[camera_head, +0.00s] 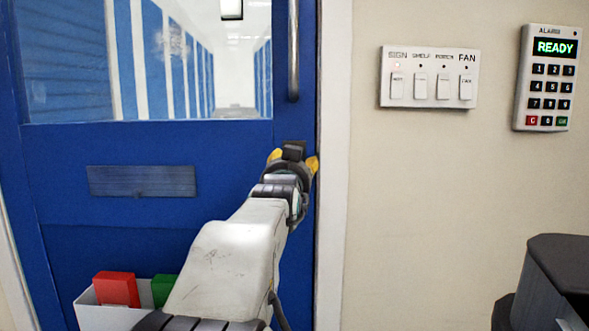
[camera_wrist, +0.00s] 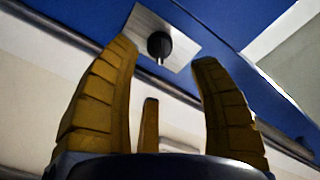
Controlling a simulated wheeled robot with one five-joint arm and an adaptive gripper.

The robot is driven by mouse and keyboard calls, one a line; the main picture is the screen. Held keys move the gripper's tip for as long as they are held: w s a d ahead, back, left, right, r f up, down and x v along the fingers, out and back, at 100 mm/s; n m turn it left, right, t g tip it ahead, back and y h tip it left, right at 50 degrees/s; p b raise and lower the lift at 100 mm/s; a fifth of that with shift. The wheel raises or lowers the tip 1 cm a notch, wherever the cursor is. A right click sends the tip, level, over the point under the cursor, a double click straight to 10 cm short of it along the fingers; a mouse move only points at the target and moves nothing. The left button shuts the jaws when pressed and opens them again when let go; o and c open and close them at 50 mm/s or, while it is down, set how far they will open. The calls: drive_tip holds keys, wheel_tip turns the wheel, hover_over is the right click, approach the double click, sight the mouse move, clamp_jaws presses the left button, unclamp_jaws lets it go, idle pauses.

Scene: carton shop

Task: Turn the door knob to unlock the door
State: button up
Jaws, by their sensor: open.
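The door knob (camera_wrist: 159,44) is a small dark round knob with a short pale tab, on a silver metal plate (camera_wrist: 181,31) on the blue door (camera_head: 60,190). In the wrist view it shows ahead of my gripper, between its fingertips in the picture. My gripper (camera_head: 292,160) has yellow fingers that stand apart, with nothing held between them; they also show in the wrist view (camera_wrist: 167,54). In the head view my gripper is at the door's right edge and hides most of the knob. I cannot tell whether the fingers touch it.
A dark vertical handle (camera_head: 293,60) is above my gripper, beside the door window (camera_head: 200,70). A metal plate (camera_head: 142,181) is on the door. A white box (camera_head: 100,317) with red and green items stands lower left. A switch panel (camera_head: 428,78) and an alarm keypad (camera_head: 546,79) are on the right wall.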

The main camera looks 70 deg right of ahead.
drive_tip(key=shift+b+x, duration=1.15)
drive_tip(key=shift+x, duration=1.75)
clamp_jaws()
drive_tip(key=shift+a+r, duration=0.1)
